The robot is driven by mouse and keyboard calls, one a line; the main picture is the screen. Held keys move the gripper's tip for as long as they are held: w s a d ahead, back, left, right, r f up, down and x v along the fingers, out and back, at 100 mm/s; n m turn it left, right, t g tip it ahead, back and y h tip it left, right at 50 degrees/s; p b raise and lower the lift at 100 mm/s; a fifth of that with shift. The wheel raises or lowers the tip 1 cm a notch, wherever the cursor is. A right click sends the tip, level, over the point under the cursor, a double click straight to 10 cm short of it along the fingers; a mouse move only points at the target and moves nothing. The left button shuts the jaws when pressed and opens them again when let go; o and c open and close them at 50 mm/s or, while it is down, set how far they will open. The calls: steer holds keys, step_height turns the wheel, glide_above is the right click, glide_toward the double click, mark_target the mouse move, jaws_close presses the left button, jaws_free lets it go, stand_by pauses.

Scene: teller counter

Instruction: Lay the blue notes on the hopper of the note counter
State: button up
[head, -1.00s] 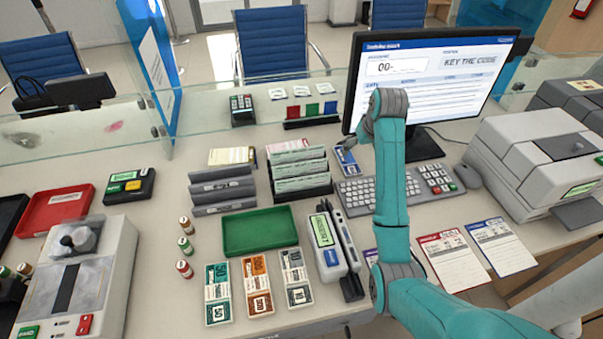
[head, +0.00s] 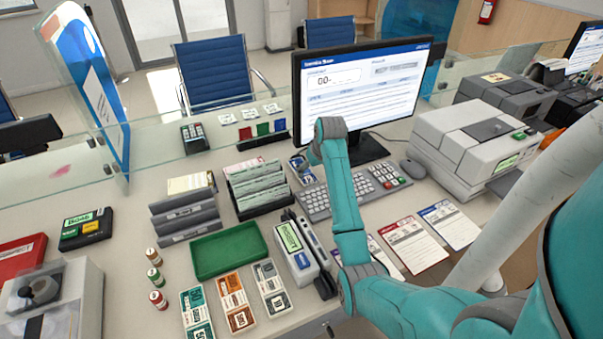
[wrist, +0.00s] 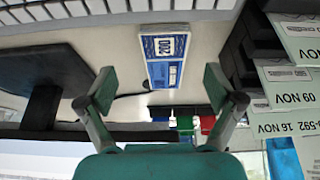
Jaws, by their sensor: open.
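The blue notes (head: 300,168) lie as a small banded stack on the counter, between the dark note rack and the keyboard, partly behind my arm in the head view. In the wrist view the blue notes (wrist: 163,57) lie ahead of my gripper (wrist: 160,86). It is open and empty, its fingers spread to either side, apart from the notes. The light-grey machine (head: 452,152) at right, with a dark recess on top and a green display, appears to be the note counter.
The monitor (head: 360,85) stands behind the notes and the keyboard (head: 318,205) is to their right. The note rack (head: 258,190) is close on their left. A green tray (head: 228,252) and several note stacks lie in front. A glass screen runs behind.

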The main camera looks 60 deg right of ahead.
mark_target(308, 178)
steer(key=shift+a+x, duration=0.15)
steer(key=shift+x, duration=1.1)
steer(key=shift+a+x, duration=0.15)
steer(key=shift+x, duration=1.15)
steer(key=shift+w, duration=0.15)
steer(key=c, duration=1.3)
steer(key=shift+c, duration=0.2)
steer(key=shift+r, duration=0.1)
